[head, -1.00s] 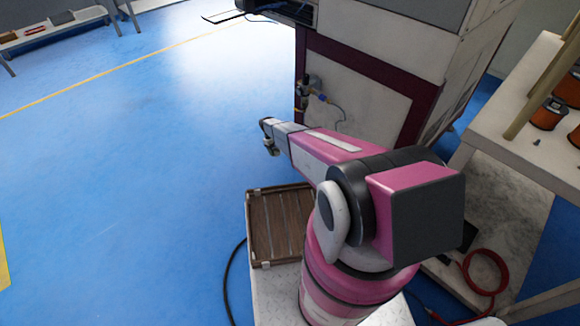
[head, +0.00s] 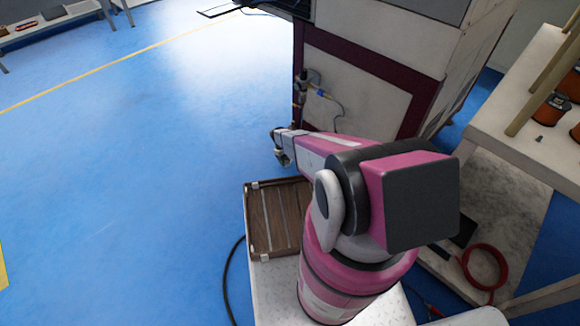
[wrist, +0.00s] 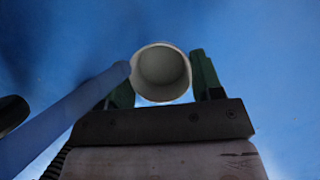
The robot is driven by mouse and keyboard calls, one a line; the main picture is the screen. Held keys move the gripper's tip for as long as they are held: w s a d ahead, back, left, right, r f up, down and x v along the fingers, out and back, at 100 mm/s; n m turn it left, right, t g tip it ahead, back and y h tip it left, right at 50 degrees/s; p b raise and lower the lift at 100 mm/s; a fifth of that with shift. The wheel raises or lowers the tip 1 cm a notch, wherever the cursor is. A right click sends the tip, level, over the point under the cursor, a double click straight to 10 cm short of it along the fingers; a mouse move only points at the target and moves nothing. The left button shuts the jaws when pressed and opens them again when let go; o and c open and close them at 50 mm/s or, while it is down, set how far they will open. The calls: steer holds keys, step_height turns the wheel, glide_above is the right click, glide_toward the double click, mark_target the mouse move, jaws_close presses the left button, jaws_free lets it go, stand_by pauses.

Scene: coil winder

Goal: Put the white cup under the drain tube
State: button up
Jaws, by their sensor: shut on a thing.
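The white cup (wrist: 160,70) is in the wrist view, seen from above into its round, empty-looking inside. My gripper (wrist: 163,84) is shut on it, with one green finger on each side. A bluish tube (wrist: 75,105), which looks like the drain tube, runs up from the lower left. Its end appears beside the cup's left rim; I cannot tell its height above the cup. The cup cannot be made out there.
The machine (head: 365,95) has a brass valve (head: 309,79) at its left corner. A brown slatted tray (head: 275,215) sits beside my arm's base. A bench (head: 535,140) with copper coils stands at the right. The blue floor (head: 130,150) at left is clear.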

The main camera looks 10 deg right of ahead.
mark_target(290, 169)
steer(key=s+f, duration=0.1)
steer(key=s+d+f, duration=0.1)
steer(key=shift+s+d+f, duration=0.1)
steer(key=shift+s+d, duration=0.2)
steer(key=shift+f, duration=0.1)
steer(key=shift+f, duration=0.15)
steer(key=o, duration=0.9)
steer(key=v, duration=1.2)
steer(key=shift+r, duration=0.25)
steer(key=shift+s+d, duration=0.1)
